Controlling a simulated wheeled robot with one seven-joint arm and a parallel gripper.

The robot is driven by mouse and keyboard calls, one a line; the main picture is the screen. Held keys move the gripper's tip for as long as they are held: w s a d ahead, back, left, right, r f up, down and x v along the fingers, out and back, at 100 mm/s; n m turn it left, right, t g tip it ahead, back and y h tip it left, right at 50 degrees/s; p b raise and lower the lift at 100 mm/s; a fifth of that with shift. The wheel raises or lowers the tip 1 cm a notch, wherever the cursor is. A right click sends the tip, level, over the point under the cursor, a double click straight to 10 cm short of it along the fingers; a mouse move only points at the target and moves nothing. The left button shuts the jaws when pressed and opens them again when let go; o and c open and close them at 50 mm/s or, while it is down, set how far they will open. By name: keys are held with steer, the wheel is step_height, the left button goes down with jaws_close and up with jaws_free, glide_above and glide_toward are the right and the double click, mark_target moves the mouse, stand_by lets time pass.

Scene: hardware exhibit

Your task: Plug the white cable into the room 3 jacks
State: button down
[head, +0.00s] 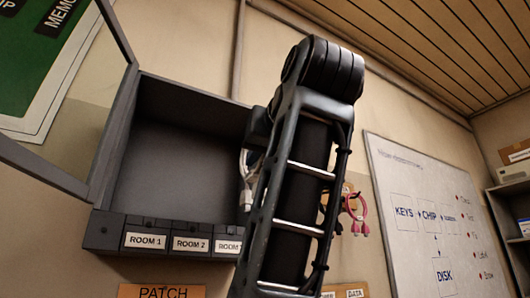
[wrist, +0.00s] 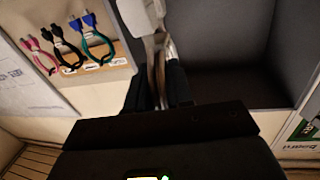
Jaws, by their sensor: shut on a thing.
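The white cable (head: 247,182) hangs at the right side of the grey box, with a plug end pointing down, partly hidden behind my arm. In the wrist view, the white cable (wrist: 153,38) runs between the two dark fingers of my gripper (wrist: 159,88), which is shut on it. The room 3 label (head: 229,247) is at the right end of the box's lower ledge, partly covered by my arm. The jacks themselves cannot be made out. In the head view my gripper is mostly hidden behind my arm.
The open grey box (head: 180,160) has a raised door (head: 112,30) at left. The room 1 label (head: 145,240) and room 2 label (head: 190,244) sit left of room 3. Pink (wrist: 42,55), black (wrist: 66,50) and blue-ended (wrist: 92,40) cables hang nearby. A whiteboard (head: 430,210) is at right.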

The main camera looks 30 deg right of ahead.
mark_target(245, 169)
steer(key=shift+w+f+p, duration=0.2)
steer(key=shift+w+p, duration=0.2)
steer(key=shift+w, duration=3.75)
steer(key=w, duration=0.9)
steer(key=shift+w, duration=0.25)
steer(key=shift+s+a, duration=0.1)
steer(key=shift+s, duration=0.05)
steer(key=shift+f, duration=1)
stand_by(0.5)
steer(key=c, duration=0.9)
jaws_free()
steer(key=shift+o, duration=0.3)
steer(key=shift+b, duration=0.3)
steer(key=o, duration=0.6)
steer(key=shift+c, duration=0.2)
